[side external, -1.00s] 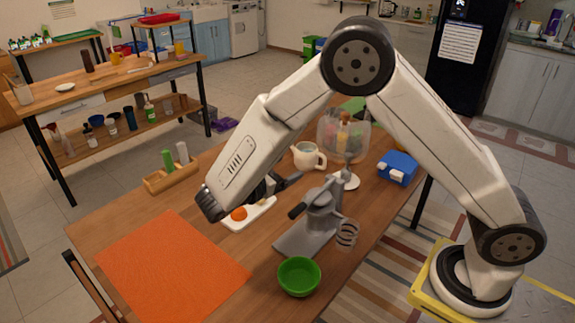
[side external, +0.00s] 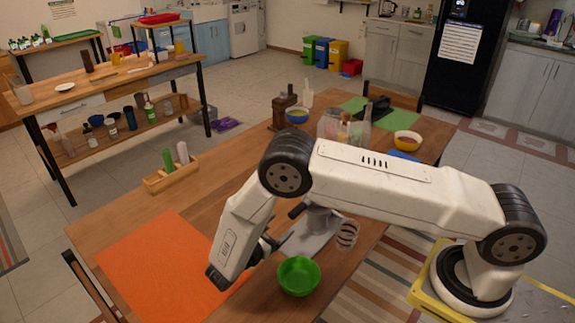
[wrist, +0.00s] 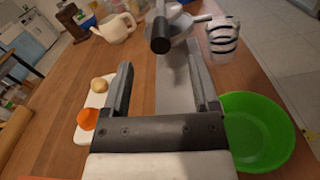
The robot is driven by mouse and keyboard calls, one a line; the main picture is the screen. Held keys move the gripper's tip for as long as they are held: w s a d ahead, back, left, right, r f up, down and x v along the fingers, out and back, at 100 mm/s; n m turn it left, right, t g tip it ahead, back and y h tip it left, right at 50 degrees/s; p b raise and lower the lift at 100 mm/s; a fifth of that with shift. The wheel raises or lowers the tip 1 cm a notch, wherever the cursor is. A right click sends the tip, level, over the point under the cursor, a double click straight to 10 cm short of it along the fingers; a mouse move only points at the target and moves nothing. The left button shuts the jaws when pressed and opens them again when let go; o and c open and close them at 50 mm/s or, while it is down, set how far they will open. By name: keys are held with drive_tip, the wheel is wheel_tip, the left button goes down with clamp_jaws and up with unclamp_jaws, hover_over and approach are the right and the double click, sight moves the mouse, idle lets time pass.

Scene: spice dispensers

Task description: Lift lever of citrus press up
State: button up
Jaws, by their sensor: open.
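The grey metal citrus press (side external: 318,228) stands on the wooden table, partly hidden behind my arm in the side view. Its lever ends in a black handle (side external: 297,211). In the wrist view the black handle (wrist: 160,42) points toward me, just beyond the fingertips and centred between them. The press's grey base (wrist: 172,90) lies below, between the fingers. My gripper (wrist: 160,68) is open and empty, with a finger on each side of the handle's line. In the side view the gripper (side external: 268,243) is low at the left of the press, partly hidden by my wrist.
A green bowl (side external: 298,276) stands close to the press; in the wrist view the bowl (wrist: 255,130) is beside the right finger. A white board (wrist: 92,108) with fruit and a white jug (wrist: 115,27) are on the left. An orange mat (side external: 165,265) leaves free room.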

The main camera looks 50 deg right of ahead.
sight(290, 217)
drive_tip(key=shift+f, duration=0.1)
drive_tip(key=shift+d, duration=3.9)
clamp_jaws()
